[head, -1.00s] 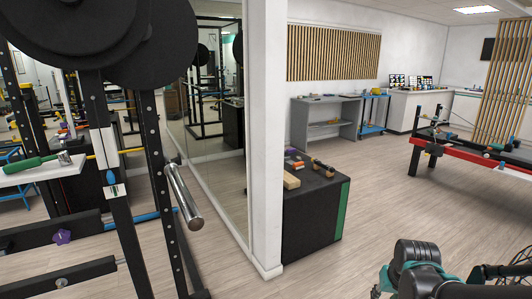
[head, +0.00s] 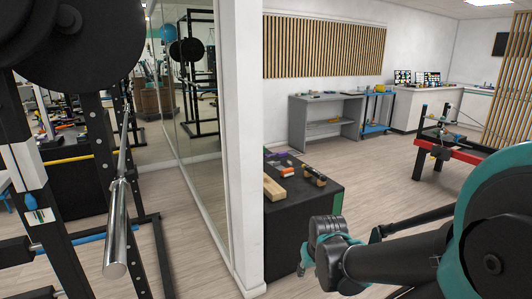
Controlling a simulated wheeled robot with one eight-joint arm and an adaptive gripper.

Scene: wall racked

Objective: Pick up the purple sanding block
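A small purple item (head: 276,155), which looks like the sanding block, lies at the back left of the top of a black box (head: 333,190) in the head view. It is small and its shape is hard to make out. My gripper (head: 306,262) is low in front of the black box, at the end of my teal and dark grey arm. It is apart from the purple item, lower and nearer to me. Its fingers are mostly hidden, so I cannot tell how far they are open.
A wooden block (head: 273,190), an orange item (head: 288,171) and a dark brown tool (head: 314,176) share the box top. A white wall end (head: 245,150) stands left of the box. A weight rack with a steel bar (head: 116,230) fills the left.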

